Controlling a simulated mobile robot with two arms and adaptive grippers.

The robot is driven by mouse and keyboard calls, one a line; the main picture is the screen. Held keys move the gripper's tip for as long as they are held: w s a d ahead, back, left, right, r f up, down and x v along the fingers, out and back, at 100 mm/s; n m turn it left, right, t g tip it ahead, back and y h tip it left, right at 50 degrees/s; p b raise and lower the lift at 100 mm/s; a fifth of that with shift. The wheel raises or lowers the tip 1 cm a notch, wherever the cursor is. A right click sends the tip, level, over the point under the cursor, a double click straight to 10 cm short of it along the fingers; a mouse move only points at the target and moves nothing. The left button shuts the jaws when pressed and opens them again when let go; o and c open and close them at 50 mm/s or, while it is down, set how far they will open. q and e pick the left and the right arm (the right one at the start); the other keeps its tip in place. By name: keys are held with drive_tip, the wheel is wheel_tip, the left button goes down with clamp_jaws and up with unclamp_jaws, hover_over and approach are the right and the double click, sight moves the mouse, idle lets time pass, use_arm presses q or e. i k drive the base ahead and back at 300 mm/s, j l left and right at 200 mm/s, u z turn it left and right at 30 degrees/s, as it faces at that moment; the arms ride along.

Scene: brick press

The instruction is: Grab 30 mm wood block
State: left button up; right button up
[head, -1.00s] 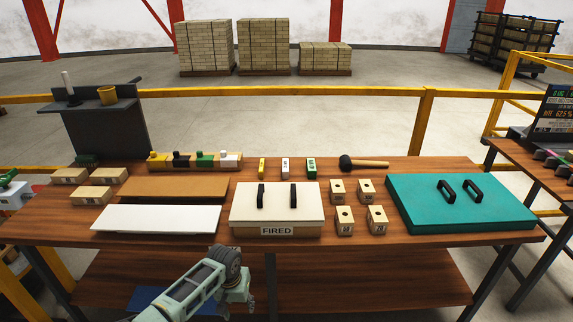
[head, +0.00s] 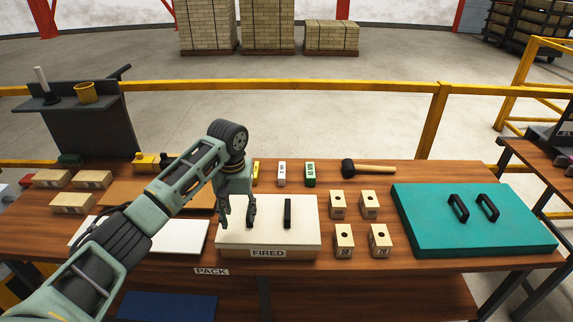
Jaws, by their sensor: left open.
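Several small light wood blocks with a round hole on top stand right of the FIRED box: back left (head: 338,204), back right (head: 370,204), front left (head: 344,240) and front right (head: 380,240). The front two bear small dark marks that I cannot read, so I cannot tell which is 30 mm. My left gripper (head: 237,215) is open, fingers pointing down, over the left part of the FIRED box's pale lid (head: 300,208). It hides the lid's left handle; I cannot tell whether it touches it. My right gripper is not in view.
Flat wooden blocks (head: 92,179) lie at the left. A white board (head: 185,236) and a brown board (head: 120,193) are partly behind my left arm. A teal lid with two handles (head: 430,225) lies at the right. A mallet (head: 370,169) and small coloured blocks (head: 310,174) lie behind.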

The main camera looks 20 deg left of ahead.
sight(282, 171)
drive_tip(key=i, duration=1.45)
